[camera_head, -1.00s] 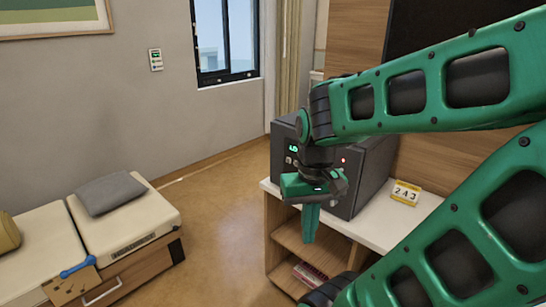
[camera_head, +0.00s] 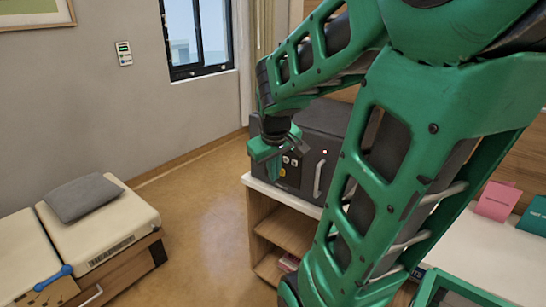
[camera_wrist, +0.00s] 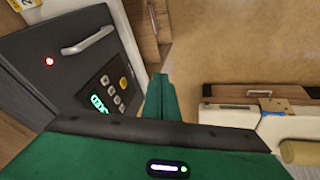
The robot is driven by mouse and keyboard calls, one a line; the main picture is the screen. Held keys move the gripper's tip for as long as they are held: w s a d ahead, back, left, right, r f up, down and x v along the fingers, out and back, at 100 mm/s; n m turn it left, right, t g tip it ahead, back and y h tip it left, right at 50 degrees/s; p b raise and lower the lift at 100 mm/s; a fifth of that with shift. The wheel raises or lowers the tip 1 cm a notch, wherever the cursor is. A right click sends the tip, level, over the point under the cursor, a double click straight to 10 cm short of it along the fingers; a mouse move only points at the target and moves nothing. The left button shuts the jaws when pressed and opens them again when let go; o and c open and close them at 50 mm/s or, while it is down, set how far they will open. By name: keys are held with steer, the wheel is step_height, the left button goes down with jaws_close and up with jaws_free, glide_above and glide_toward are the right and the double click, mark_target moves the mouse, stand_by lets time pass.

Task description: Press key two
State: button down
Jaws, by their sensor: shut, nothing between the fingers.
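A dark grey safe (camera_head: 328,122) stands on the bedside cabinet, with a pale handle and a lit red light on its front. Its keypad (camera_head: 290,168) has several small keys and a yellow one, partly behind my gripper (camera_head: 270,160). In the wrist view the keypad (camera_wrist: 117,90) shows beside a green lit display, left of my shut, empty fingers (camera_wrist: 160,92). The key labels are too small to read. My fingers are near the keypad; I cannot tell whether they touch it.
The wooden cabinet (camera_head: 283,228) has open shelves below its white top. A yellow number card (camera_wrist: 22,4) shows partly at the wrist view's edge. Pink (camera_head: 497,200) and green cards stand at the right. A bed with a grey pillow (camera_head: 82,198) is left, with clear floor between.

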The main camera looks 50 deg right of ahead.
mark_target(295, 163)
steer(key=w+d+r+n+t+h, duration=0.2)
steer(key=w+d, duration=0.5)
steer(key=w, duration=0.1)
steer(key=shift+w+n, duration=0.3)
steer(key=w+d+f, duration=0.4)
steer(key=d+f, duration=0.4)
steer(key=shift+w+d, duration=0.15)
steer(key=shift+w, duration=0.05)
